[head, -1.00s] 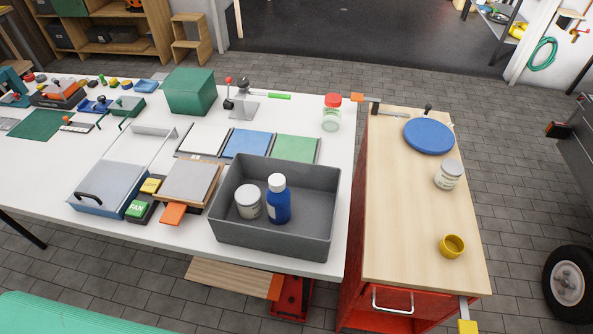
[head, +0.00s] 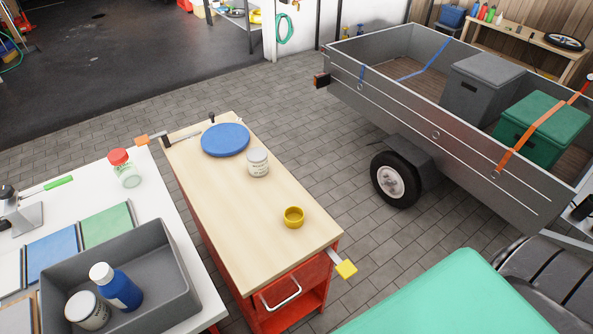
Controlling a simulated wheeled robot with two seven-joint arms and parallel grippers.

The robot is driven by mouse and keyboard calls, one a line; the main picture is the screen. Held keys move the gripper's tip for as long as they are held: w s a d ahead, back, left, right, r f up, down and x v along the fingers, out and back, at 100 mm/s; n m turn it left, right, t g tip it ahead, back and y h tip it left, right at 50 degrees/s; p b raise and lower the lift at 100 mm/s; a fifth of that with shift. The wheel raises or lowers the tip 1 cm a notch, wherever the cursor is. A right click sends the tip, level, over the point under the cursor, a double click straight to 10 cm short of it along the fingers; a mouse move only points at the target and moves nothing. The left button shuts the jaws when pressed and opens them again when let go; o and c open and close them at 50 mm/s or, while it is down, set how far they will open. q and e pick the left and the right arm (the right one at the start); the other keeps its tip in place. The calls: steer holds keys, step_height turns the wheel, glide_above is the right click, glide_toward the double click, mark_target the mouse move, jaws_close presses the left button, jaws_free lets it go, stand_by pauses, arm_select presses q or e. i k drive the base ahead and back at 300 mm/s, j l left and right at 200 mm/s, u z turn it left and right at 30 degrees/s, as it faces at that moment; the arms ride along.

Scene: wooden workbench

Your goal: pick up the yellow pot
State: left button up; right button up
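The yellow pot (head: 293,217) is a small round open pot. It stands upright on the wooden top of the red workbench (head: 215,222), near its front right edge. Nothing touches it. Neither of my grippers shows in the head view.
A white tin (head: 258,163) and a blue disc (head: 225,140) stand behind the pot. A yellow-ended clamp (head: 345,269) sticks out at the bench's front right corner. A grey bin (head: 163,272) with a blue bottle (head: 122,291) and another tin (head: 87,311) is at left. A trailer (head: 430,120) stands at right.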

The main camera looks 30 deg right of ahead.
mark_target(294, 215)
steer(key=l+z, duration=0.15)
steer(key=z, duration=0.65)
steer(key=l+z, duration=0.15)
steer(key=l, duration=0.3)
steer(key=k, duration=0.05)
